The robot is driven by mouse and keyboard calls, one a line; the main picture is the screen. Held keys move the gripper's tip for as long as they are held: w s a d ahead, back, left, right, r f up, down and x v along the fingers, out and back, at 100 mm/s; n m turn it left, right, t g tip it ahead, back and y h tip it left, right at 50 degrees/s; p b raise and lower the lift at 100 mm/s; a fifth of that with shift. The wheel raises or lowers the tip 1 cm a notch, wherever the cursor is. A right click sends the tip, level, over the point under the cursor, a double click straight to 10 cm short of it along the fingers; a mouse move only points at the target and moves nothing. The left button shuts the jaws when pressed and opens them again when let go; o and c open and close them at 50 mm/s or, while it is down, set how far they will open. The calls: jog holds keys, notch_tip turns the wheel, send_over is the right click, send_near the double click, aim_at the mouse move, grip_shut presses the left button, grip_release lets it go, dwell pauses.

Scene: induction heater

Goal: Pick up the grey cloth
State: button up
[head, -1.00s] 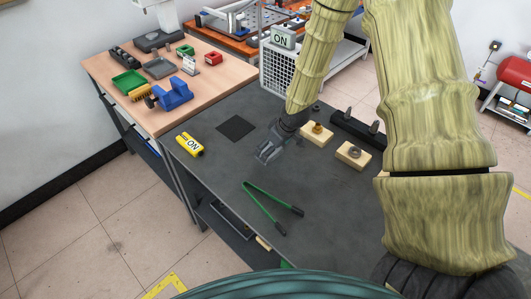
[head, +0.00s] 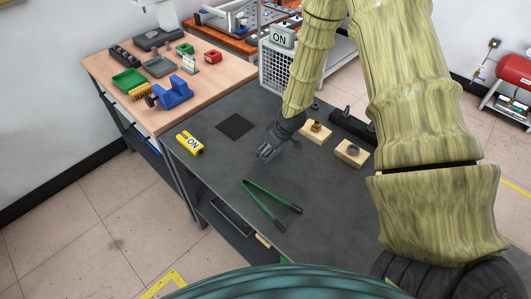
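A flat, dark grey square (head: 235,126), which looks like the grey cloth, lies on the dark tabletop (head: 215,165), left of my gripper. My gripper (head: 264,155) points down and to the left over the tabletop, a short way right of and nearer than the square, apart from it. Nothing shows between its fingers. The fingers are small and seen at an angle, so I cannot tell how far apart they are. The height of the fingertips above the table is also unclear.
Green-handled tongs (head: 265,205) lie nearer me. Two wooden blocks (head: 316,132) (head: 351,153) stand to the right. A wooden bench (head: 120,70) with trays and tools adjoins at the left.

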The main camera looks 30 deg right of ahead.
aim_at(267, 147)
jog(key=shift+r+b, duration=0.65)
jog(key=shift+r, duration=0.2)
jog(key=shift+r+b, duration=0.45)
jog(key=shift+r, duration=0.35)
jog(key=s+d+b, duration=0.1)
jog(key=s+d, duration=0.2)
jog(key=s, duration=0.1)
jog(key=s+d+r+b, duration=0.1)
jog(key=s+d+b, duration=0.1)
jog(key=s+d, duration=0.1)
jog(key=s+d+b, duration=0.1)
jog(key=s+d, duration=0.2)
jog(key=s, duration=0.3)
jog(key=shift+d+r, duration=0.25)
jog(key=shift+r, duration=0.1)
